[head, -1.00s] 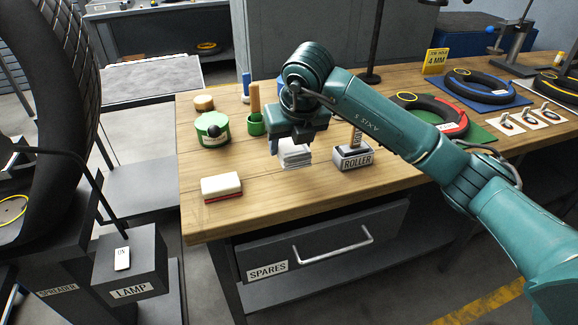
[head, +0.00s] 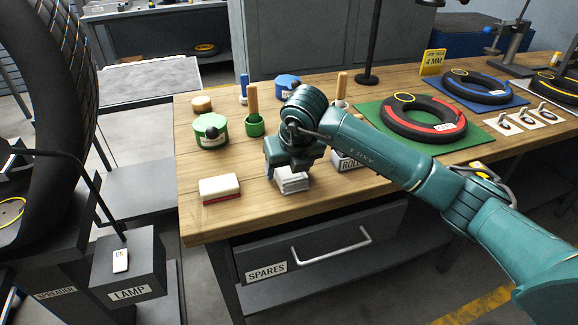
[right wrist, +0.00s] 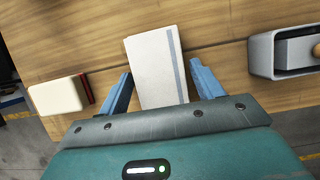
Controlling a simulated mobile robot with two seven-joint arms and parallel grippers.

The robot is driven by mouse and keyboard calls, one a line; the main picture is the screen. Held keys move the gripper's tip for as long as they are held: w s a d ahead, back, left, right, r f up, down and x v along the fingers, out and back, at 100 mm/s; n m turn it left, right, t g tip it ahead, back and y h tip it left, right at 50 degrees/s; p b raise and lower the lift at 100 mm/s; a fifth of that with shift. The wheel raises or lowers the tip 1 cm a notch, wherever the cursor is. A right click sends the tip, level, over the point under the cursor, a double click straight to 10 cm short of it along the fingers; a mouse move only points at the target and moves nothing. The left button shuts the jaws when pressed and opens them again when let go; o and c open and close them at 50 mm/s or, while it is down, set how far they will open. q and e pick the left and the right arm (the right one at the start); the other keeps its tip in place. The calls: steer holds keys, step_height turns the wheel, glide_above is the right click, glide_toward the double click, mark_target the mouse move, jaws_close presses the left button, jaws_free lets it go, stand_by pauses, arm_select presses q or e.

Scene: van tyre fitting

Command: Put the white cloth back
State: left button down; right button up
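The white cloth (head: 292,182) is a small folded stack on the wooden bench, near its front edge. In the right wrist view the cloth (right wrist: 157,70) shows a grey-blue stripe along one side. My right gripper (head: 287,168) is just over the cloth in the head view and hides part of it. In the right wrist view my right gripper (right wrist: 162,72) is open, with one blue finger on each side of the cloth and small gaps visible between. My left gripper is not in view.
A white-and-red block (head: 219,186) lies left of the cloth. The grey ROLLER holder (head: 347,162) stands right, partly behind my arm. A green tin (head: 211,131) and green cup (head: 255,126) stand behind. Below is the SPARES drawer (head: 320,246). The bench's front left corner is clear.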

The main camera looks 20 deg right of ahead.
steer(key=shift+o, duration=0.9)
